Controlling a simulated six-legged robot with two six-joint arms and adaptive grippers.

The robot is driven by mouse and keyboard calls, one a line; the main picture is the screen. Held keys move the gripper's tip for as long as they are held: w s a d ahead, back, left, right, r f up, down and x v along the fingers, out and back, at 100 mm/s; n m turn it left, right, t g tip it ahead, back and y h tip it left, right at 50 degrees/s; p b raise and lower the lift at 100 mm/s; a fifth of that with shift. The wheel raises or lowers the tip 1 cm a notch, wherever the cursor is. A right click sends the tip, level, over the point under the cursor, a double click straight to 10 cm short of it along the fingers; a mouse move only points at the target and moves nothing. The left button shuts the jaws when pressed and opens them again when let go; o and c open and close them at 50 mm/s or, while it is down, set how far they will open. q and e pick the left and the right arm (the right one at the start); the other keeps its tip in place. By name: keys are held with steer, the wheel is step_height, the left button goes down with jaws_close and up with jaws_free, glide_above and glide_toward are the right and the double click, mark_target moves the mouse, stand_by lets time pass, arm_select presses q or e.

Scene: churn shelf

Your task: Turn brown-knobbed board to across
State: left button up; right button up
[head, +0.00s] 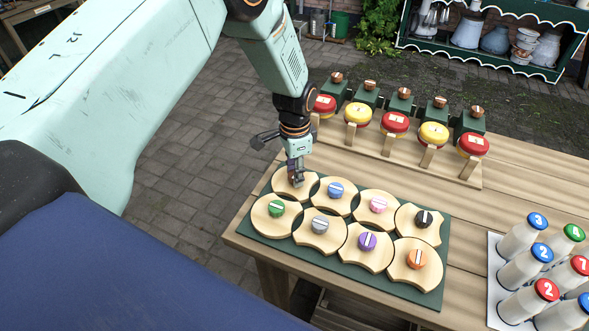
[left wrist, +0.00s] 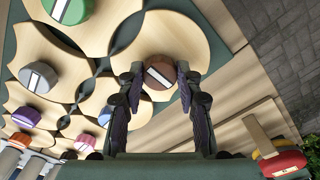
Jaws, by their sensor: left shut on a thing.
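The brown-knobbed board (head: 282,184) is a pale wooden piece at the back left corner of the dark green mat (head: 446,236). My left gripper (head: 296,182) reaches down onto it and hides most of its knob in the head view. In the left wrist view the brown knob (left wrist: 160,72) sits between the two fingers of my left gripper (left wrist: 159,78), which is shut on it. The knob's white stripe runs aslant, from upper left to lower right in that view. The pale board (left wrist: 190,35) spreads out around the knob. My right gripper is not in view.
Neighbouring boards with green (head: 276,208), blue (head: 336,189) and grey (head: 320,224) knobs lie close by; pink, black, purple and orange ones are farther right. Behind stands a rack (head: 450,176) with red and yellow pieces. Capped bottles (head: 520,238) stand at the right.

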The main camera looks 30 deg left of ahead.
arm_select(q)
steer(key=shift+w+r, duration=0.2)
steer(key=shift+w, duration=0.1)
steer(key=o, duration=1.1)
steer(key=shift+s+d, duration=0.1)
steer(key=shift+s, duration=0.05)
steer(key=shift+o, duration=0.3)
steer(key=shift+f, duration=0.1)
step_height(320, 180, up, 12)
steer(key=shift+s, duration=0.1)
